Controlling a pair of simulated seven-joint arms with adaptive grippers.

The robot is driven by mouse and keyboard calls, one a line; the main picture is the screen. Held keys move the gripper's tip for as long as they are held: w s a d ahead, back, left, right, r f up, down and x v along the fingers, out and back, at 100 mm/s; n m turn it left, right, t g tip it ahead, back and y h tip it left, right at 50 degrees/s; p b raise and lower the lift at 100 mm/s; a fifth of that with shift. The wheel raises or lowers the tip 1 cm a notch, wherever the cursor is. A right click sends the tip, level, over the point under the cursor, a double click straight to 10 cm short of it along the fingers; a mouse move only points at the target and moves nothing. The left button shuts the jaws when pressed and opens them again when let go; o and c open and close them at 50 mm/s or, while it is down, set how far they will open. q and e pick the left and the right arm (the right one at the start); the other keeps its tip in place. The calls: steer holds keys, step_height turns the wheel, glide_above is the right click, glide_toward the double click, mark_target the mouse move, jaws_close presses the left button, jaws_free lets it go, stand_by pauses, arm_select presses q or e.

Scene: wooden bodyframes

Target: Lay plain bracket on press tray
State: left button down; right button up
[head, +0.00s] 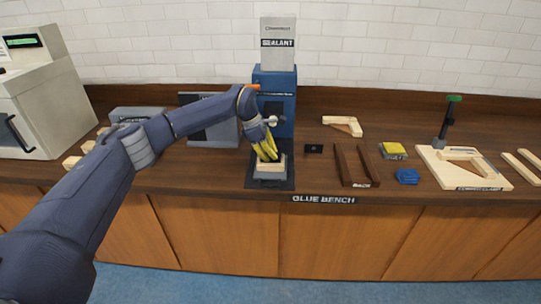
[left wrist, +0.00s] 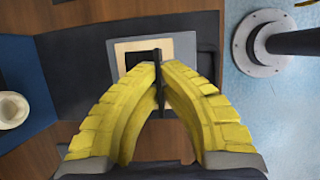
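My left gripper (head: 266,155) has yellow fingers and points down over the press tray, in front of the blue press. In the left wrist view its fingertips (left wrist: 160,70) come together on a thin dark piece (left wrist: 158,98), which looks like the plain bracket; its full shape is hidden by the fingers. Just below is the grey press tray (left wrist: 186,43) with a pale wooden piece (left wrist: 122,48) on it. In the head view the press tray (head: 271,183) also shows under the fingers. I cannot tell whether the dark piece touches the wood. My right gripper is not in view.
The blue press (head: 275,85) stands right behind the tray. To the right are a small black item (head: 314,148), a dark rack (head: 342,165), yellow (head: 393,150) and blue (head: 407,176) blocks, and a clamp board (head: 435,166). A wooden bracket (head: 343,125) lies behind the rack.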

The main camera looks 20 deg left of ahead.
arm_select(q)
steer(key=c, duration=1.5)
jaws_free()
steer(key=v, duration=1.2)
steer(key=shift+s, duration=0.1)
